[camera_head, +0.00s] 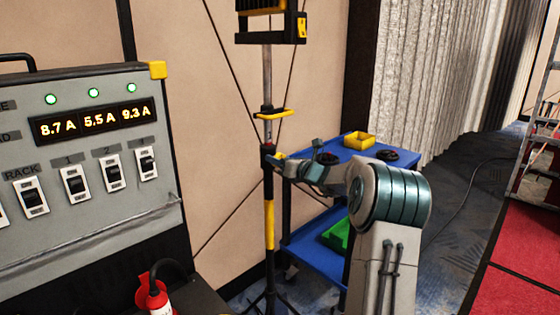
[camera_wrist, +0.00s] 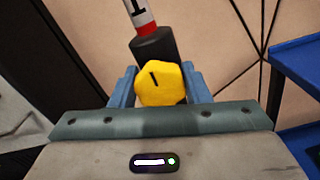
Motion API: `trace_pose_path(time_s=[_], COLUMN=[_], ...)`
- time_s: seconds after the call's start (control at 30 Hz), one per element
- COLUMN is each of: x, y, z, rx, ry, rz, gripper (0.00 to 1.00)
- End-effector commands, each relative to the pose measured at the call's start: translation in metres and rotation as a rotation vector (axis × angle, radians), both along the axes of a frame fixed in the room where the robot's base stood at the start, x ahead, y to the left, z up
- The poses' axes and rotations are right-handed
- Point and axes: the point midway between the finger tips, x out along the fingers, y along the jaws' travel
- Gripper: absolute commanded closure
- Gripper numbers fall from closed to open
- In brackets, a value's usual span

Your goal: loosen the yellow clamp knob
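The yellow clamp knob (camera_wrist: 161,84) is faceted, with a dark line on its face. It sits at the dark collar (camera_wrist: 154,48) of the stand, below a red ring. My gripper (camera_wrist: 160,88) has one blue finger on each side of the knob, and both appear to touch its sides. In the head view, my gripper (camera_head: 279,163) reaches left to the stand pole (camera_head: 269,190) at the red-ringed joint. The knob is small there and mostly hidden by the gripper.
A lamp (camera_head: 271,22) tops the stand. A ladder (camera_head: 540,120) stands far right.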

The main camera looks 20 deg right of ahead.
Motion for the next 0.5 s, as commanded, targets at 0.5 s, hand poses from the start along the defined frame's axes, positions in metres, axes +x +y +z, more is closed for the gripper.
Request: trace_pose_path(time_s=[0.5], x=[-0.0005], y=[0.0], z=[-0.0058], rx=[-0.188], ry=[-0.07], rz=[0.0], gripper=[0.81])
